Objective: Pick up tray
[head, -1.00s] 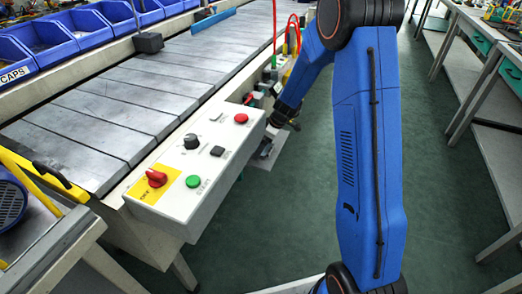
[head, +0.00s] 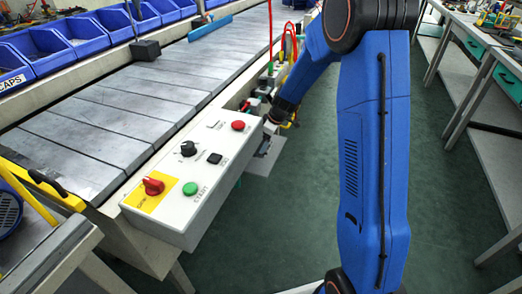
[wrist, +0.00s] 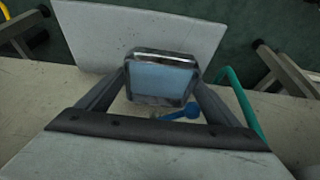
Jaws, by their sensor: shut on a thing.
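In the wrist view a small rectangular tray (wrist: 160,78) with a worn grey rim and a light blue face sits between the fingers of my gripper (wrist: 158,90). The fingers press on its left and right sides. In the head view my gripper (head: 265,146) is small and dark, beyond the control box and beside the conveyor's side. The tray cannot be made out clearly there.
A control box (head: 190,172) with red and green buttons juts from the conveyor (head: 120,105). A pale plate (wrist: 130,35) lies just beyond the tray. A blue piece (wrist: 182,112) and green hose (wrist: 238,100) are close by. Open floor (head: 280,230) lies right of the box.

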